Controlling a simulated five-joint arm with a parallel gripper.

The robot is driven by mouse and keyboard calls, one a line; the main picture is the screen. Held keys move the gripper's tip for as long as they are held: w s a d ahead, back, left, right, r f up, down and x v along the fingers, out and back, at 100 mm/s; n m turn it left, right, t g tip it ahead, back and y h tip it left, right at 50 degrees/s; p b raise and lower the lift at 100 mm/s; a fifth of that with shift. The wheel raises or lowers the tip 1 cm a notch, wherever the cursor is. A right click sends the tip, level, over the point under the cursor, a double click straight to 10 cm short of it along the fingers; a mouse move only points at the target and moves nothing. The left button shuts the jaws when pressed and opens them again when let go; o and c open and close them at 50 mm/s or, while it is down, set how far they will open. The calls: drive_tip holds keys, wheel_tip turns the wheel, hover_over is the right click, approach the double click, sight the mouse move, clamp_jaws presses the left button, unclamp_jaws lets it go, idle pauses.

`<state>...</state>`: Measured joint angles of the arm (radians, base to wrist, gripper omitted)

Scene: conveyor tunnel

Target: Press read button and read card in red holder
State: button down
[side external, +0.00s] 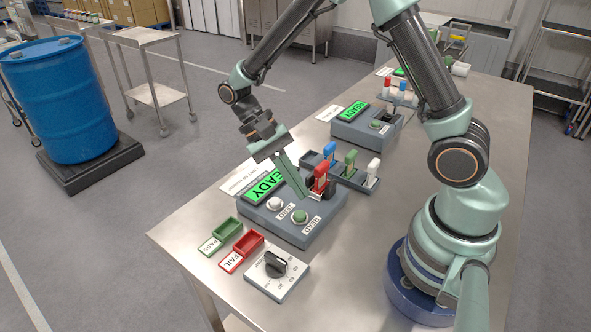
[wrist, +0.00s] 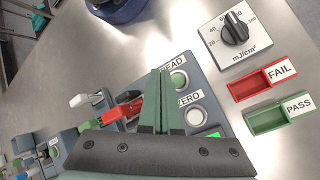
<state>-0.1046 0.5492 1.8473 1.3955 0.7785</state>
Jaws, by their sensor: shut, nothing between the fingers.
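The near reader (side external: 318,225) is a grey box with a green screen reading READY (side external: 264,187). Its READ button (side external: 300,216) is green and its ZERO button (side external: 274,203) is white. The red holder (side external: 320,178) stands upright at the reader's back right, seemingly in a dark slot; its seating is partly hidden. My gripper (side external: 304,196) is shut and empty, pointing down over the reader between the red holder and the buttons. In the wrist view its fingertips (wrist: 160,72) lie beside the READ button (wrist: 179,80), with the red holder (wrist: 124,110) to the left. Contact cannot be told.
A rack behind the reader holds a blue (side external: 329,150), a green (side external: 350,161) and a white holder (side external: 373,171). A second reader (side external: 362,133) stands farther back. Green PASS (side external: 223,231) and red FAIL (side external: 248,243) trays and a dial box (side external: 276,274) are in front.

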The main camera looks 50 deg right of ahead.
sight(297, 212)
drive_tip(key=shift+f, duration=1.5)
drive_tip(key=shift+f, duration=0.15)
idle(0.9)
drive_tip(key=shift+f, duration=0.3)
drive_tip(key=shift+f, duration=0.55)
idle(0.8)
drive_tip(key=shift+r, duration=1)
drive_tip(key=shift+r, duration=2.5)
